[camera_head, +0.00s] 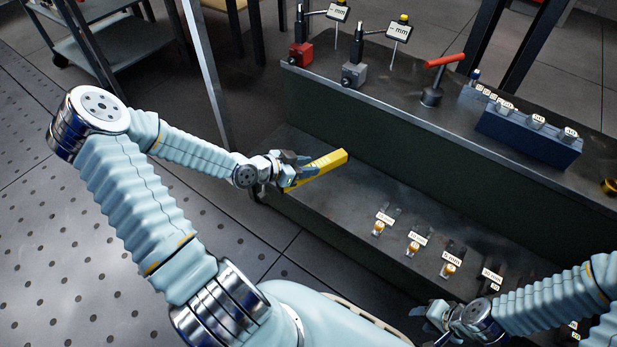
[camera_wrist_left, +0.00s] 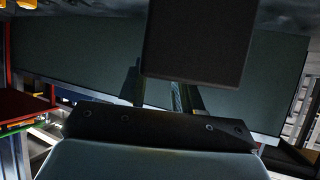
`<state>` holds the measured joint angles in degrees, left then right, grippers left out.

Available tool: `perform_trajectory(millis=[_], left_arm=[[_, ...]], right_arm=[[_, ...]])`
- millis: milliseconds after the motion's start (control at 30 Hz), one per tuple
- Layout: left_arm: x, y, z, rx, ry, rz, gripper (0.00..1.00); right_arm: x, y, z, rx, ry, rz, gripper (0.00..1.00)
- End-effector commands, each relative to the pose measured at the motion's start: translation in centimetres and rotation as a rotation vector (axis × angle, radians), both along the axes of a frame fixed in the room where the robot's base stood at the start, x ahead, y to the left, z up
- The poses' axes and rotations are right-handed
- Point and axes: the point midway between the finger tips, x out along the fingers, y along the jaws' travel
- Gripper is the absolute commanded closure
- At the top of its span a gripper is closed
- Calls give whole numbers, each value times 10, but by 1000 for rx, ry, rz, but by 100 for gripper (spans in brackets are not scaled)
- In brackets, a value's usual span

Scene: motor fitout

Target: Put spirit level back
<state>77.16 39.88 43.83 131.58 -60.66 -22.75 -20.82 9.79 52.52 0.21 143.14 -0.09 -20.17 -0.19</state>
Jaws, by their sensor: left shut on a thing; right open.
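The spirit level (camera_head: 325,165) is a yellow bar in the head view, at the left end of the lower shelf of the dark bench. My left gripper (camera_head: 291,170) is shut on it near its left end. I cannot tell whether the level touches the shelf. In the left wrist view the gripper's fingers (camera_wrist_left: 156,90) show, dark and partly hidden behind a dark block; no yellow of the level is clear there. My right gripper (camera_head: 440,318) is open and empty at the lower right of the head view, near the front of the bench.
The lower shelf (camera_head: 345,205) is bare around the level. Further right on it stand several small labelled pieces (camera_head: 413,248). The upper shelf holds two gauges on stands (camera_head: 355,72), a red-handled tool (camera_head: 432,94) and a blue block (camera_head: 528,137) with labelled parts.

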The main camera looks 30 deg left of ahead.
Motion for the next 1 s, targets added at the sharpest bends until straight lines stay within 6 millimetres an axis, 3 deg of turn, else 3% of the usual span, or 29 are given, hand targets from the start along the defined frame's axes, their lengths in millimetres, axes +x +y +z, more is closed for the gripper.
perform_trajectory(millis=[33,100,367,600,967,1000], left_arm=[[8,2,-17,-6,2,0,100],[17,6,-28,-5,1,-1,100],[33,13,-47,-2,1,-1,100],[38,15,-82,-4,3,-1,100],[38,16,-87,-1,2,-1,100],[38,16,-87,0,4,-1,65]], right_arm=[[0,0,-8,1,1,0,58],[0,1,-11,2,2,1,58],[-1,2,-14,4,4,3,58],[-1,3,-24,6,5,4,58],[-1,3,-25,7,6,5,58],[-1,3,-25,7,6,5,58]])
